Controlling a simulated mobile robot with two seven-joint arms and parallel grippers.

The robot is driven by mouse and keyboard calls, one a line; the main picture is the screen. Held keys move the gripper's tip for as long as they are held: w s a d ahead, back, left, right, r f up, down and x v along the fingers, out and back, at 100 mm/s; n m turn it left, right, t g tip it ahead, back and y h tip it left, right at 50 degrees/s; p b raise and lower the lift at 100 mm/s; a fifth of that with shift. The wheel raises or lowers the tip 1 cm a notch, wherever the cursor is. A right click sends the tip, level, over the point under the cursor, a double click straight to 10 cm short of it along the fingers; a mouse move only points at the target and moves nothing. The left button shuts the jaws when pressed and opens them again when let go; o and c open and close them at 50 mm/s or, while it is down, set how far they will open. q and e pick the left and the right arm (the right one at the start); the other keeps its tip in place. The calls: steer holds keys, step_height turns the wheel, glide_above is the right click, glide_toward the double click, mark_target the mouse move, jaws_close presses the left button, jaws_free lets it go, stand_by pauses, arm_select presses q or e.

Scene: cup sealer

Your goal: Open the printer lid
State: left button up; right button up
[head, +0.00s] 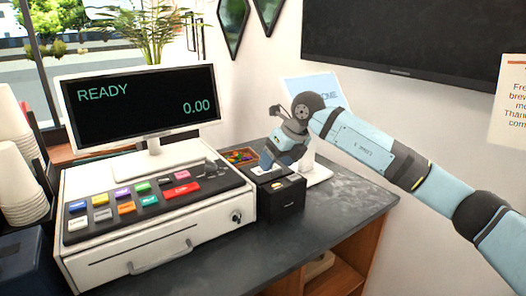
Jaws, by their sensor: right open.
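The printer (281,205) is a small black box on the dark counter, to the right of the cash register. Its top face, with the lid (268,174), is partly overlapped by my gripper; a small yellowish mark shows on the front part of the top. The lid looks closed, lying level with the box. My right gripper (273,137) reaches in from the right and is open, just above and behind the printer. I cannot tell whether its fingers touch the lid. My left gripper is out of view.
The cash register (150,232) with coloured keys and a READY screen (140,103) stands left of the printer. A small tray of colourful items (241,156) and a white-stand display (318,172) are close behind. Stacked cups (20,165) stand far left. The counter's right end (350,200) is clear.

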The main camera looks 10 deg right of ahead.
mark_target(277, 170)
steer(key=w+d+r+m+h, duration=0.1)
steer(key=w+d+r+h, duration=0.15)
steer(key=d+r, duration=0.25)
steer(key=shift+t, duration=0.4)
steer(key=x, duration=0.4)
steer(key=p+x, duration=0.1)
steer(key=x, duration=0.8)
steer(key=shift+w+a+f+p, duration=0.2)
steer(key=shift+w+a+p, duration=0.15)
steer(key=shift+w, duration=0.2)
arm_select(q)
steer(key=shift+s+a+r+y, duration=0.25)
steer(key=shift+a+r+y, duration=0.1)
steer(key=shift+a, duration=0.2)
